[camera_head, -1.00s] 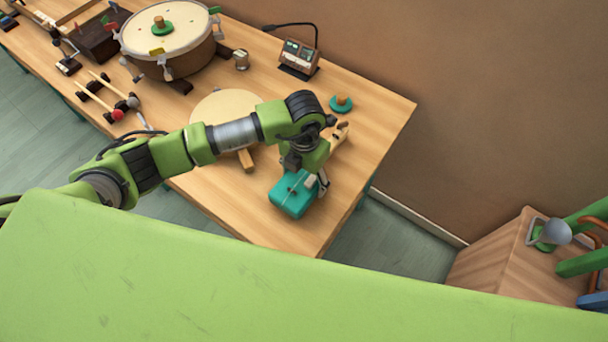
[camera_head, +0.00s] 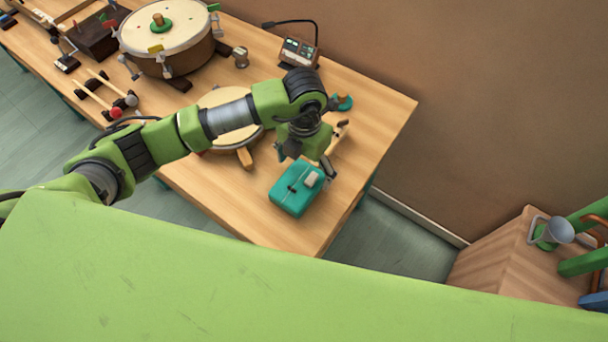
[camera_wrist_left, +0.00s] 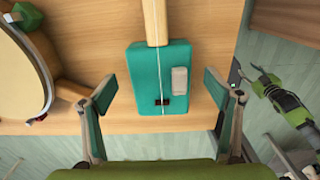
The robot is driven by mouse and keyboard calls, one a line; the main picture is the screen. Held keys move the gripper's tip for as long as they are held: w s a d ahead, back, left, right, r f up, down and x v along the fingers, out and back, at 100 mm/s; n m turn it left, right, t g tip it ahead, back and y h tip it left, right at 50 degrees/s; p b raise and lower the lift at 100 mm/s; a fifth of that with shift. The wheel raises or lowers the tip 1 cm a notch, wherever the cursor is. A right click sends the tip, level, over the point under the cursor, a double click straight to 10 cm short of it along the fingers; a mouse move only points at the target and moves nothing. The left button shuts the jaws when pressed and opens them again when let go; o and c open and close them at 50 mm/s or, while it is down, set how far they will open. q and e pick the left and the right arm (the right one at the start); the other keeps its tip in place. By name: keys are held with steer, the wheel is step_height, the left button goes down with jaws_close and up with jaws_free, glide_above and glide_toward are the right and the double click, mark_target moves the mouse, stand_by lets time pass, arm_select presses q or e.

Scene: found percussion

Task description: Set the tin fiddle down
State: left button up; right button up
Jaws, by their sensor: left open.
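The tin fiddle (camera_head: 290,200) has a teal box body with a pale block on its face and a wooden neck. It lies flat, face up, on the wooden table near the right end. In the left wrist view the fiddle's body (camera_wrist_left: 146,78) is between and beyond the fingers, its neck pointing up the picture. My left gripper (camera_head: 306,164) is open and empty just above the fiddle. Its fingers (camera_wrist_left: 158,95) stand apart from the body on both sides. My right gripper seems to show small at the right (camera_wrist_left: 258,84), its jaws unclear.
A round drum-like piece with a wooden leg (camera_head: 232,136) lies left of the fiddle, partly behind my arm. A large drum (camera_head: 170,62), a small meter (camera_head: 299,52) and beaters (camera_head: 92,84) stand farther off. The table's front and right edges are close to the fiddle.

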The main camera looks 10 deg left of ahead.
arm_select(q)
step_height(320, 180, up, 8)
steer(key=b, duration=0.1)
steer(key=shift+f, duration=0.1)
stand_by(1.5)
